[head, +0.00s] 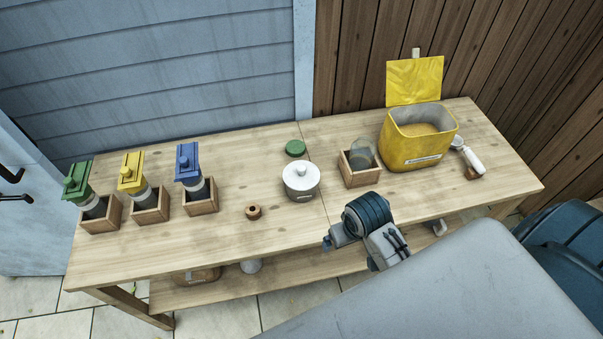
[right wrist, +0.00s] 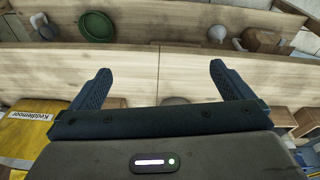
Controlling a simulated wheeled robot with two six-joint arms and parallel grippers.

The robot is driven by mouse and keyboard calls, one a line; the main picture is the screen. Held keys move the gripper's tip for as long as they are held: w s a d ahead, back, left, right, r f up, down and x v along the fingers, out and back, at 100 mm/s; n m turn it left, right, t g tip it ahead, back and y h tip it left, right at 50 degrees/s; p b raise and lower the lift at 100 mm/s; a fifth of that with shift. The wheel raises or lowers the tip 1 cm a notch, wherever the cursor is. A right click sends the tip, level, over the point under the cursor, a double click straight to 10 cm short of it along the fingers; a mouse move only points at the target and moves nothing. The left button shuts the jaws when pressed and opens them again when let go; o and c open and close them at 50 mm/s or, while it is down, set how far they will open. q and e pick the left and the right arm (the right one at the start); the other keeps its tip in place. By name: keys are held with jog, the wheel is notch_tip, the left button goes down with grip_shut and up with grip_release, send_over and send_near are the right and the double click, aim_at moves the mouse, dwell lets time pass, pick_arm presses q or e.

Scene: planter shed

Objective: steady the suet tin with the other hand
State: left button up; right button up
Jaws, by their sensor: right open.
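The suet tin (head: 301,182) appears to be the round grey tin with a pale knobbed lid, upright on the bench near its middle. Its label is too small to read. In the right wrist view a grey rounded shape that may be the tin (right wrist: 175,100) shows just above the palm, mostly hidden. My right gripper (right wrist: 160,80) is open, with nothing between its fingers. In the head view my right arm's wrist is at the bench's front edge, to the right of and nearer than the tin, apart from it. My left gripper is not in view.
A wooden box with a glass jar (head: 361,170) and an open yellow bin (head: 416,155) stand right of the tin. A green disc (head: 295,148) lies behind it, a wooden ring (head: 253,212) to its left. Three lidded feeders in boxes (head: 150,205) stand further left. Bench front-left is clear.

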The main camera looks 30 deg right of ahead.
jog(key=shift+s+f+n+b, duration=0.15)
jog(key=shift+s+f+b, duration=0.2)
jog(key=shift+s, duration=0.3)
jog(key=shift+s+f+n+b, duration=0.15)
jog(key=shift+s+f, duration=0.3)
jog(key=shift+s, duration=0.15)
jog(key=s+d+f+b, duration=0.15)
jog(key=f+b, duration=0.25)
jog(key=f, duration=1.4)
jog(key=s+d+f+b, duration=0.1)
jog(key=s+f+b, duration=0.15)
jog(key=f, duration=1.45)
jog(key=s+d+f+g+b, duration=0.1)
jog(key=s+f+b, duration=0.5)
jog(key=s+f, duration=1.4)
notch_tip(320, 180, down, 4)
jog(key=shift+r+n, duration=0.25)
jog(key=shift+n, duration=0.15)
jog(key=shift+c, duration=0.4)
